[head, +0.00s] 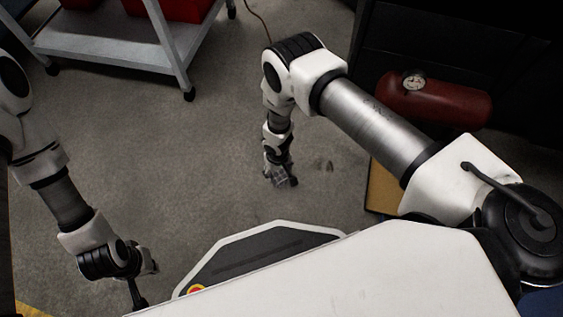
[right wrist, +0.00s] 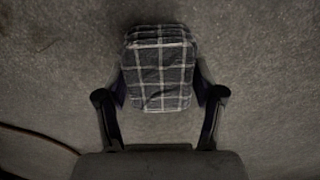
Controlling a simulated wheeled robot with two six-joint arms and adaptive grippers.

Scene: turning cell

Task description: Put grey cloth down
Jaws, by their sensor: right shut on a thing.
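The grey cloth (right wrist: 159,68) is a folded dark grey stack with a white check pattern. In the right wrist view it sits between the two fingers of my right gripper (right wrist: 160,100), which is shut on it. In the head view my right gripper (head: 281,178) points down over the floor with the cloth (head: 277,172) small at its tip. I cannot tell whether the cloth touches the floor. My left gripper (head: 138,290) is at the lower left of the head view, partly cut off behind my body; its fingers are not clear.
A grey cart (head: 113,39) with red bins (head: 187,8) stands at the upper left. A red tank with a gauge (head: 434,101) lies at the right by a dark cabinet. A brown board (head: 382,190) is below it. The concrete floor (head: 190,150) between is clear. A cable (right wrist: 38,136) lies on the floor.

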